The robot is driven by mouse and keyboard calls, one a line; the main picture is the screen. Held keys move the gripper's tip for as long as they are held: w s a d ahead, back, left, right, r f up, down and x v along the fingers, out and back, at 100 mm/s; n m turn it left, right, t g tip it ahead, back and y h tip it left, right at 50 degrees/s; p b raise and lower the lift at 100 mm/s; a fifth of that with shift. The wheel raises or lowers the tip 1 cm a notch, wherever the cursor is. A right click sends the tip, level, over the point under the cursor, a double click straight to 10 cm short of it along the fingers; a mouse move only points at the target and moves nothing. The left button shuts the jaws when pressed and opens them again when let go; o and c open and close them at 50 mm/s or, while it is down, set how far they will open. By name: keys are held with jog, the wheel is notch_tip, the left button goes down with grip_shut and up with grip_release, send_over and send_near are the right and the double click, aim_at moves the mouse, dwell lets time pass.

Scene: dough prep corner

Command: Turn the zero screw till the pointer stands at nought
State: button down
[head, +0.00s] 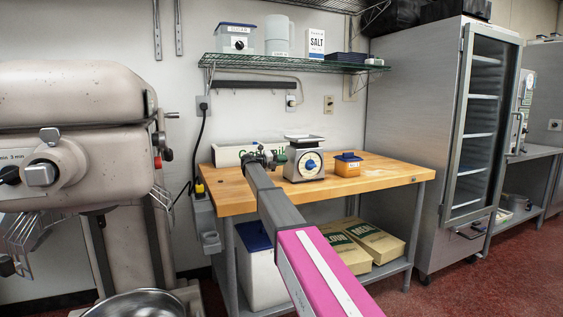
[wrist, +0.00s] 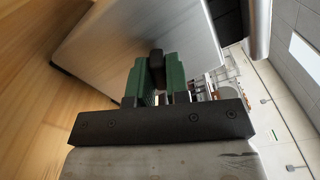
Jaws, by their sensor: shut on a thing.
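The scale (head: 304,168) stands on the wooden table, with a pale body, a flat pan on top and a round dial (head: 310,163) with a blue centre. Its pointer is too small to read. My gripper (head: 271,160) is at the scale's left side in the head view. In the wrist view, the green fingers of my gripper (wrist: 155,80) are shut on a black zero screw (wrist: 156,62) beside the grey scale body (wrist: 140,35). The fingers partly hide the screw.
The table's right end is clear. A wire shelf (head: 290,64) hangs above.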

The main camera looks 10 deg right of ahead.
jog(key=c, duration=1)
grip_release()
jog(key=shift+a, duration=0.1)
jog(key=shift+v, duration=2.9)
jog(key=shift+c, duration=0.6)
jog(key=m, duration=2.4)
jog(key=a+m, duration=0.1)
jog(key=m, duration=1)
jog(key=shift+s+m, duration=0.15)
jog(key=shift+m, duration=0.25)
